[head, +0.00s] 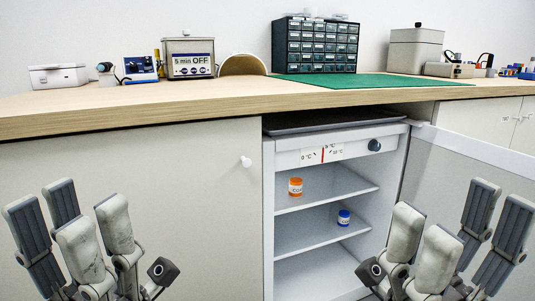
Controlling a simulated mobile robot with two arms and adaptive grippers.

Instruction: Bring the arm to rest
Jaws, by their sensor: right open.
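My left gripper (72,222) is at the lower left, fingers upward and spread apart, with nothing between them. It is in front of the plain cabinet front below the worktop. My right gripper (458,232) is at the lower right, fingers upward and apart, also empty. It is in front of the open fridge door (443,170) and covers part of it. Both grippers are below the worktop's front edge. Neither appears to touch anything.
The small fridge (268,230) stands open under the worktop (180,98). An orange-capped jar (295,187) is on its upper shelf, a blue one (344,217) on the lower. A green mat (375,81), drawer cabinet (315,45) and bench devices stand above.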

